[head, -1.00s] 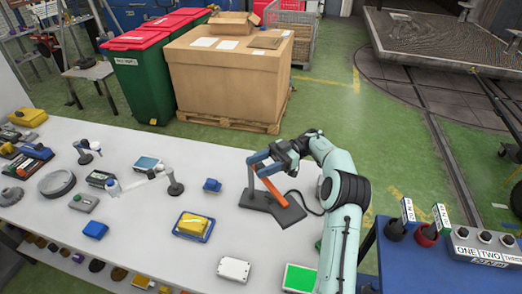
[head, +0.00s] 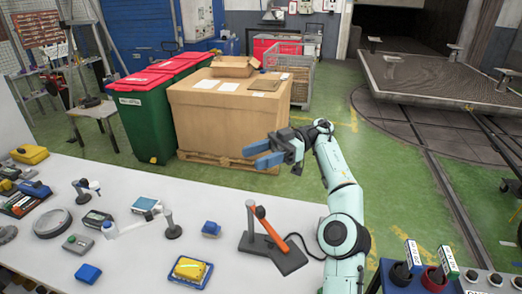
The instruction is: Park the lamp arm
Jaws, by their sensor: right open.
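A white jointed arm on a dark round foot (head: 173,232) also stands on the bench, to the left. My right gripper (head: 258,154), with blue fingers, is open and empty, above and behind the stand, apart from it. My left gripper is not in view.
A black cable runs right from the stand. A large carton (head: 228,122) and green bins stand behind.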

